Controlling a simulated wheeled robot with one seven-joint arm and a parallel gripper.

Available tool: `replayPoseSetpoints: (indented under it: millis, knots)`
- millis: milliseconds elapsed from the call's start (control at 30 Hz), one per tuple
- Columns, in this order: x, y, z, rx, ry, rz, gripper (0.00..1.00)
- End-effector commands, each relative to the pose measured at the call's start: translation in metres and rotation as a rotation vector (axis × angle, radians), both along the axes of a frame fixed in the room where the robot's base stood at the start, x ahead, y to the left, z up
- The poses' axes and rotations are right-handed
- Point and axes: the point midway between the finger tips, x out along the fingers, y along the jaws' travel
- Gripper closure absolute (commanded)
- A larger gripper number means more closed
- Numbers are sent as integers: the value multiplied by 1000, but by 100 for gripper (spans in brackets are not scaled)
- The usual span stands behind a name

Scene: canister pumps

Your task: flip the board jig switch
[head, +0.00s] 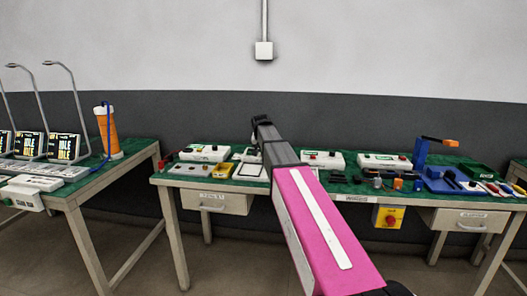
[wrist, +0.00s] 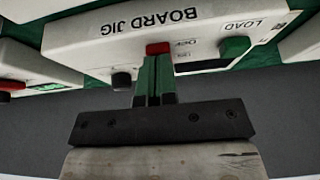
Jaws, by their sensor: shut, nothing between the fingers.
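The white board jig (wrist: 95,38), lettered BOARD JIG, fills the upper part of the wrist view. On its face are a red control (wrist: 158,48), a green control (wrist: 235,46) near the word LOAD, and a dark knob (wrist: 122,81). My gripper (wrist: 155,65) is shut and empty, its fingertips right by the red control. I cannot tell whether they touch it. The fingers partly cover the face below the red control. In the head view my arm hides the gripper, and I cannot tell which white box is the jig.
Several white boxes, such as one at the left (head: 204,153) and one at the right (head: 385,161), stand along the green-topped bench. A blue fixture (head: 421,160) stands farther right. A yellow box with a red button (head: 389,216) hangs below the bench edge. Another table (head: 85,190) is at left.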

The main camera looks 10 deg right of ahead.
Motion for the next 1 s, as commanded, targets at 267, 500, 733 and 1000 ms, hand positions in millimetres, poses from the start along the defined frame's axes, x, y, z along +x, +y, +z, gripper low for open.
replayPoseSetpoints:
  millis: [267, 500, 733, 1000]
  knots:
    - [-2, 0, -8, 8, 24, -2, 100]
    - [10, -4, -6, 7, 20, -3, 100]
    - [15, -6, 0, 3, 12, -3, 100]
    - [3, -7, 39, 8, 19, -1, 100]
